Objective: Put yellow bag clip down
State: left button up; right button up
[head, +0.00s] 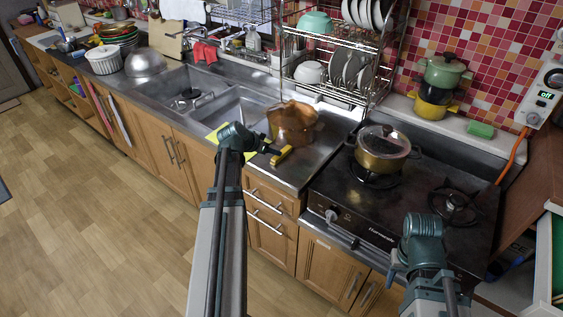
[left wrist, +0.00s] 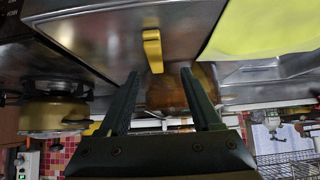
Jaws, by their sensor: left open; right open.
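The yellow bag clip (head: 283,156) lies on the steel counter, near its front edge, between the sink and the stove. In the left wrist view the clip (left wrist: 153,50) shows just beyond the fingertips, in line with the gap between them. My left gripper (head: 268,150) is open, with its dark fingers pointing at the clip; in the left wrist view its fingers (left wrist: 160,75) stand wide apart with nothing gripped. My right gripper (head: 424,232) is open over the front of the stove; its fingers are hard to make out.
An amber pot (head: 294,122) stands on the counter just behind the clip. A lime-yellow sheet (head: 214,135) lies at the sink's front edge. A lidded pot (head: 382,148) sits on the stove (head: 350,200). A dish rack (head: 335,70) stands behind.

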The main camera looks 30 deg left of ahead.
aim_at(286, 150)
pick_arm(q)
jog(key=shift+w+f, duration=0.5)
jog(key=shift+f, duration=0.05)
pick_arm(e)
jog(key=shift+f, duration=0.5)
pick_arm(q)
jog(key=b+x, duration=0.2)
jog(key=x, duration=0.1)
jog(key=b+x, duration=0.2)
jog(key=shift+w+d, duration=0.15)
jog(key=shift+d, duration=0.25)
jog(key=shift+r, duration=0.1)
pick_arm(e)
notch_tip(286, 150, down, 3)
jog(key=shift+f, duration=0.2)
pick_arm(q)
jog(key=shift+c, duration=0.6)
grip_shut()
